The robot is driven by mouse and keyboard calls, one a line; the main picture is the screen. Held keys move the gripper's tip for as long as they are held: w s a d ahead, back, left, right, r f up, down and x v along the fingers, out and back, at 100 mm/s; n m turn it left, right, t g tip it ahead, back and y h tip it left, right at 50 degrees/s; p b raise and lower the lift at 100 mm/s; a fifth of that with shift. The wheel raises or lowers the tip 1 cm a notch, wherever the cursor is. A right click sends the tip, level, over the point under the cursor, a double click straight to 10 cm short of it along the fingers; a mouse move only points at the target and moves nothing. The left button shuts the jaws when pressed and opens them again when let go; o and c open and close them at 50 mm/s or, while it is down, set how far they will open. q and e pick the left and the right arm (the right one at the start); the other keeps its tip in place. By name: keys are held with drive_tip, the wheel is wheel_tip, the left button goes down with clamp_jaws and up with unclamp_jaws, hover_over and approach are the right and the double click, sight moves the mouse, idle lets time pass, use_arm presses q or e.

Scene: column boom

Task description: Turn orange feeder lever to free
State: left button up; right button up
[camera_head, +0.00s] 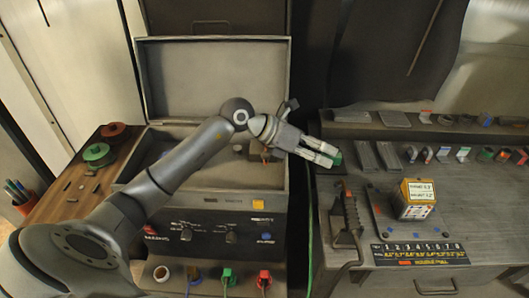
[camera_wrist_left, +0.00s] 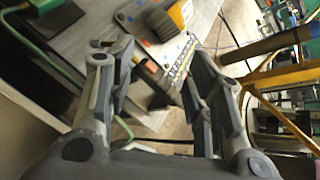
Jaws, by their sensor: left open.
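My left gripper (camera_head: 328,155) is open and empty, above the gap between the case and the right-hand bench. In the left wrist view its two fingers (camera_wrist_left: 158,75) stand wide apart, with a dark bar (camera_wrist_left: 150,85) and the bench edge beyond them. My right gripper is not in view.
An orange-and-white box (camera_head: 417,198) stands on a plate on the right bench (camera_head: 470,195), behind a numbered strip (camera_head: 420,251). The open case (camera_head: 212,75) has a front panel with knobs and a yellow button (camera_head: 258,204). Red and green spools (camera_head: 97,153) lie left.

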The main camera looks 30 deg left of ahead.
use_arm(q)
drive_tip(key=a+f+g+y, duration=0.15)
drive_tip(key=a+y, duration=0.35)
drive_tip(key=a, duration=0.5)
drive_tip(key=n+g+y, duration=0.1)
drive_tip(key=g+y, duration=0.1)
drive_tip(key=y, duration=0.1)
approach(265, 153)
drive_tip(key=shift+t, duration=0.25)
drive_tip(key=p+x, duration=0.3)
drive_tip(key=x, duration=0.5)
drive_tip(key=shift+s+f, duration=0.15)
drive_tip(key=shift+f, duration=0.05)
drive_tip(key=shift+w+f, duration=0.2)
drive_tip(key=shift+f, duration=0.4)
clamp_jaws()
